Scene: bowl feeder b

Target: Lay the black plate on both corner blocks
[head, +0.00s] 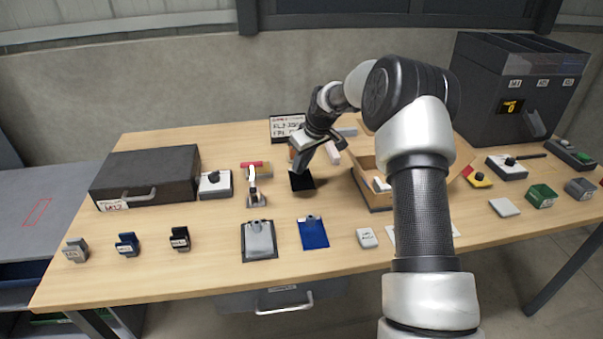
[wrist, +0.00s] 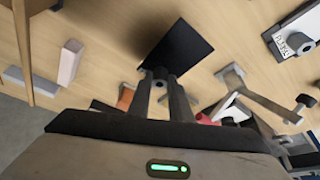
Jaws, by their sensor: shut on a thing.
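The black plate (head: 301,181) is at the middle of the table in the head view, just below my gripper (head: 299,167). In the wrist view the plate (wrist: 180,52) is a dark square reaching out past the fingertips (wrist: 160,82). My gripper is shut on the plate at its near edge, where a small round grey part shows between the fingers. I cannot tell whether the plate touches the table. No corner blocks can be surely made out; a pale pinkish block (wrist: 70,62) and a grey block (wrist: 28,82) lie apart from the plate.
An orange item (wrist: 125,97) is close to my fingers. Clipboards (head: 259,240) lie in front, with bare table between.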

